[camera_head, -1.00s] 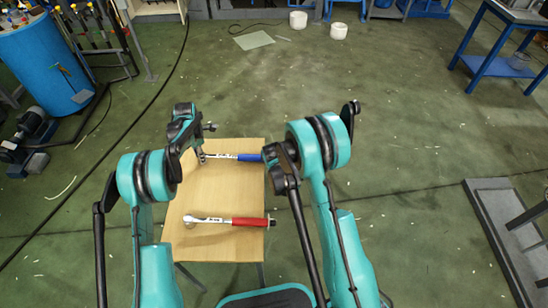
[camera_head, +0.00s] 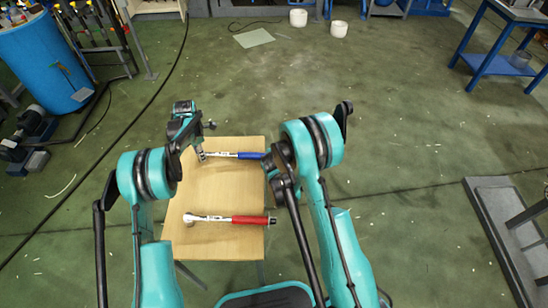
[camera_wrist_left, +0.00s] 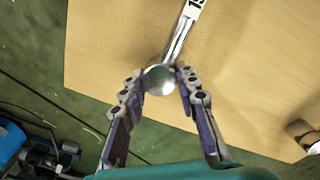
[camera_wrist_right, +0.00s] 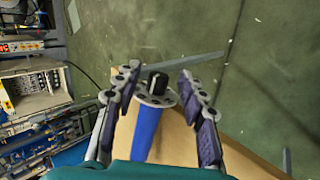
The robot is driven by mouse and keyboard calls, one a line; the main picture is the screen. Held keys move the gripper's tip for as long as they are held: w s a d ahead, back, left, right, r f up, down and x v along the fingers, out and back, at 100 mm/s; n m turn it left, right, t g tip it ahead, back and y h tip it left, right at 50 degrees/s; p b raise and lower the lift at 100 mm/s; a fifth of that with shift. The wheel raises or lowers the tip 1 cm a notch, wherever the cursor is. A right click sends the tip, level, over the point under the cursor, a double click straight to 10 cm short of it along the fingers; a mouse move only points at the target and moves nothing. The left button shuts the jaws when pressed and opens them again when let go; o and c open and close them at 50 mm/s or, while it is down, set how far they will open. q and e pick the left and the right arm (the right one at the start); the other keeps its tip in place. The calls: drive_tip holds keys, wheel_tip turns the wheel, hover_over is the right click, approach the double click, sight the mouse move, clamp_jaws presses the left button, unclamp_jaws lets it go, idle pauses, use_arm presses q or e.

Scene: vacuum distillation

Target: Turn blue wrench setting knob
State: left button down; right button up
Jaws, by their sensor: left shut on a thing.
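The blue-handled wrench (camera_head: 249,156) lies across the far part of the wooden table. My left gripper (camera_head: 202,154) is at its head end. In the left wrist view its fingers (camera_wrist_left: 160,88) are closed against the round metal head (camera_wrist_left: 160,79). My right gripper (camera_wrist_right: 153,82) is open, its fingers on either side of the blue handle's end (camera_wrist_right: 146,130), with gaps showing. The dark setting knob (camera_wrist_right: 157,82) sticks out of a grey holed disc at that end, between the fingertips. In the head view my right arm hides the knob and the right fingers.
A red-handled wrench (camera_head: 243,220) lies on the near part of the wooden table (camera_head: 222,188). Green floor surrounds the table. A blue drum (camera_head: 42,65) and a pump stand at the far left, a grey platform (camera_head: 500,235) at the right.

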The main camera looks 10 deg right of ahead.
drive_tip(key=shift+r, duration=0.1)
drive_tip(key=v, duration=1.2)
drive_tip(key=w+d+f+m+g+y, duration=0.25)
drive_tip(key=f+m, duration=0.25)
drive_tip(key=m, duration=0.5)
drive_tip(key=w+d+f+m+g+y, duration=0.1)
drive_tip(key=d+f+m+g+y, duration=0.3)
drive_tip(key=m, duration=0.5)
drive_tip(key=w+d+r+m+t+y, duration=0.15)
drive_tip(key=d+m+y, duration=0.25)
drive_tip(key=m, duration=0.4)
drive_tip(key=w+d+r+m+y, duration=0.1)
drive_tip(key=d+r+m+y, duration=0.1)
drive_tip(key=d+m+y, duration=0.45)
drive_tip(key=w+a+f, duration=0.1)
drive_tip(key=a, duration=0.3)
drive_tip(key=a+f+m+h, duration=0.1)
drive_tip(key=a, duration=0.4)
drive_tip(key=w+a+f+h, duration=0.1)
drive_tip(key=a+f, duration=0.1)
drive_tip(key=a, duration=0.2)
drive_tip(key=shift+w+a+m, duration=0.2)
drive_tip(key=shift+w+m, duration=0.15)
